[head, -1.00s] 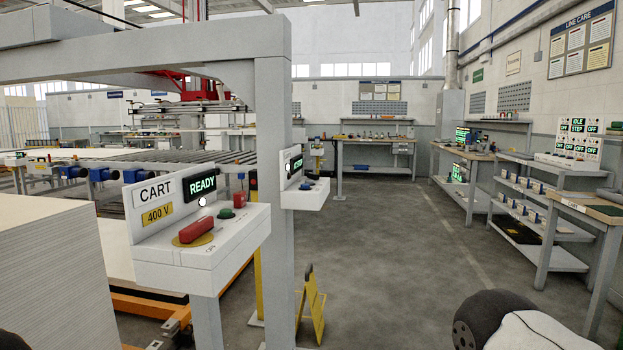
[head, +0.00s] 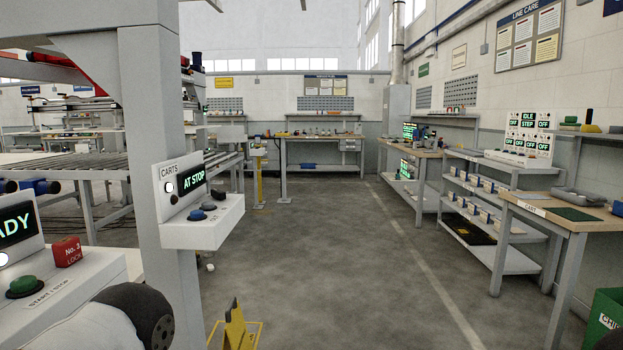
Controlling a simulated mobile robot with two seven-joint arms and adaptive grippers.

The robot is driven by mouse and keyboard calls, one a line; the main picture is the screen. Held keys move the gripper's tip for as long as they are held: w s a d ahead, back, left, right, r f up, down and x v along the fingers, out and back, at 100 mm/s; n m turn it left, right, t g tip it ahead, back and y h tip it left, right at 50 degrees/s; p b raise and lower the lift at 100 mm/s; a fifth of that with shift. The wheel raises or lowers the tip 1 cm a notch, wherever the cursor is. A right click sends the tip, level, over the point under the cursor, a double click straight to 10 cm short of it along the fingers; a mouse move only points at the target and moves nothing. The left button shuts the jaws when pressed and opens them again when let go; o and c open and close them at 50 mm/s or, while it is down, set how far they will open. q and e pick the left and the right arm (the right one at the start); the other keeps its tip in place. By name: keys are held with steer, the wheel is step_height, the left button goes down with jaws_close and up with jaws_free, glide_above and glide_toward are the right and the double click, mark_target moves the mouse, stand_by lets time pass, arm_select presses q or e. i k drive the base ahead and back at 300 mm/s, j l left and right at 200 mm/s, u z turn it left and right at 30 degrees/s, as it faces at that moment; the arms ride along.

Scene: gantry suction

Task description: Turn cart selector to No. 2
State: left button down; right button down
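A red block marked "No. 2 LOCK" (head: 68,251) sits behind the button. A dark round joint and white link of my arm cover the box's lower right. Neither gripper is in view.
A second box marked "CARTS" (head: 220,232) is on the grey gantry post (head: 160,140); its display (head: 193,182) reads "AT STOP". Benches (head: 553,220) line the right. The floor between is clear.

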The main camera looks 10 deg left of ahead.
mark_target(217, 193)
steer(key=i+l+u, duration=0.2)
steer(key=i, duration=0.35)
steer(key=i+l+u, duration=0.15)
steer(key=i, duration=0.35)
steer(key=i+l+u, duration=0.2)
steer(key=i, duration=0.3)
steer(key=i+l+u, duration=0.2)
steer(key=i+l, duration=0.15)
steer(key=i, duration=0.15)
steer(key=i+l+u, duration=0.2)
steer(key=u, duration=0.2)
steer(key=i+l+u, duration=0.45)
steer(key=l+u, duration=0.15)
steer(key=u, duration=0.15)
steer(key=i+l+u, duration=0.1)
steer(key=l+u, duration=0.3)
steer(key=i+l+u, duration=0.1)
steer(key=l+u, duration=0.35)
steer(key=l, duration=0.45)
